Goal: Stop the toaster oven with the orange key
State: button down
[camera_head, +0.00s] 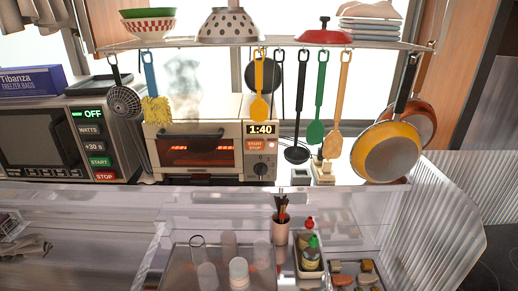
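The toaster oven (160,131) stands on the counter behind the sink area. Its display (261,129) reads 1:40, and an orange glow shows behind its glass door (190,154). The orange key (254,146), marked START STOP, is on the right-hand panel under the display, above a dark knob (261,168). The key is unobstructed in this view, though a yellow spoon hangs just above the display. My gripper is not in view.
A microwave (40,140) reads OFF at left. Pans (385,152) hang at right. Glasses (238,272) stand in front.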

aim_at(250, 144)
jog(key=u, duration=0.1)
jog(key=i, duration=0.95)
jog(key=z, duration=0.1)
